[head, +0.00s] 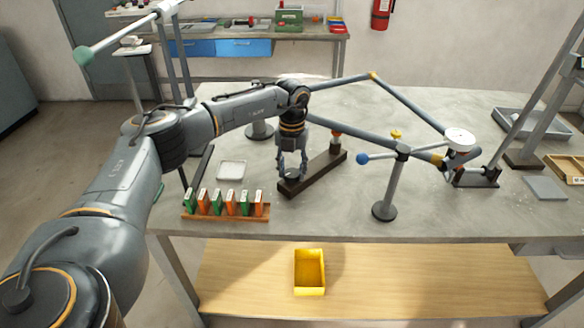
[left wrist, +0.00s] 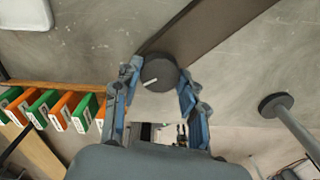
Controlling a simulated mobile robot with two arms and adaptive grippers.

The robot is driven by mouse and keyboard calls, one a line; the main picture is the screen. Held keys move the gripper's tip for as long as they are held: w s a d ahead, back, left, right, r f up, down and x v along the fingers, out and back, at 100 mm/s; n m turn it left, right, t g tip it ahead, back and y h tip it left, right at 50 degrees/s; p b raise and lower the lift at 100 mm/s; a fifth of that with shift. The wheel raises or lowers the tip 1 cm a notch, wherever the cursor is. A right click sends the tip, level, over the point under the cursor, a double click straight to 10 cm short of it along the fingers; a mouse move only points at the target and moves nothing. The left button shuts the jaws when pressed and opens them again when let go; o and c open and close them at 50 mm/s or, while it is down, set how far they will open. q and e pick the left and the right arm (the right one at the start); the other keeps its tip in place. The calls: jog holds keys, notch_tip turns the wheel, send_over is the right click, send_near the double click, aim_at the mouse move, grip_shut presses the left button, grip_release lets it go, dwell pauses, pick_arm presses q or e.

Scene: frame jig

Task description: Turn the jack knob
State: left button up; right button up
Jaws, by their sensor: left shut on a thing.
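The jack knob (left wrist: 160,74) is a dark round disc with a pale line on its face, at the near end of a dark bar (head: 318,171) on the grey bench. It also shows in the head view (head: 292,174), low between my fingers. My left gripper (head: 292,172) points down over it. In the left wrist view the two blue-grey fingers (left wrist: 158,78) sit on either side of the knob and are shut on it. The pale line slants slightly. My right gripper is not in view.
A rack of green and orange blocks (head: 226,212) stands left of the knob. A white tray (head: 231,170) lies behind the rack. A stand with a blue ball (head: 362,159) rises to the right, below a tubular frame (head: 410,106). A yellow bin (head: 310,286) sits on the lower shelf.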

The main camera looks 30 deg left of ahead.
pick_arm(q)
jog(key=m, duration=0.5)
jog(key=shift+m, duration=2.6)
jog(key=o, duration=1.1)
jog(key=shift+o, duration=0.2)
